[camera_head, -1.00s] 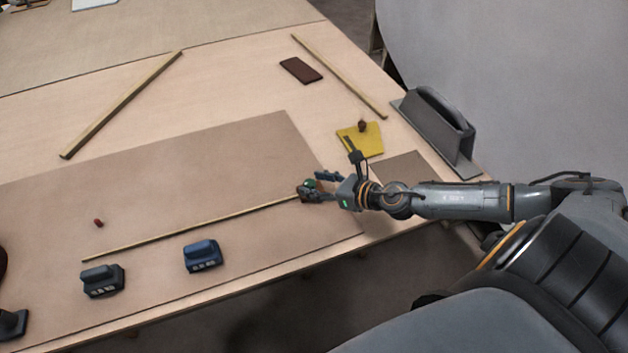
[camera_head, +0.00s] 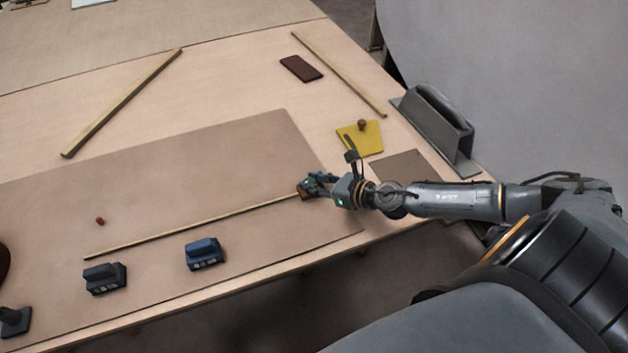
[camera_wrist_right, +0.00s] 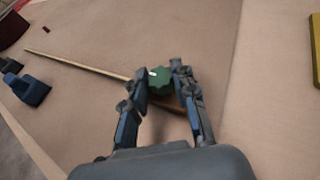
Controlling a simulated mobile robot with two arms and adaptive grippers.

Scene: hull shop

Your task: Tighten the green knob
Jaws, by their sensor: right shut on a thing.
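The green knob (camera_wrist_right: 159,81) sits between the fingertips of my right gripper (camera_wrist_right: 162,80) in the right wrist view, with a small white mark on its top. The right gripper (camera_head: 312,186) is shut on the knob, with a finger on each side of it. In the head view the fingers mostly hide the knob. A reddish-brown block (camera_wrist_right: 168,104) shows under the knob. The end of a long thin wooden strip (camera_wrist_right: 80,66) reaches the knob's place; the strip (camera_head: 200,225) lies along the brown mat. My left gripper is not in view.
A dark block (camera_head: 104,278) and a blue block (camera_head: 203,254) stand near the table's front edge. A yellow piece with a brown knob (camera_head: 359,140) and a grey upright handle-like piece (camera_head: 438,125) lie beyond my right arm. The mat's middle (camera_head: 180,180) is clear.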

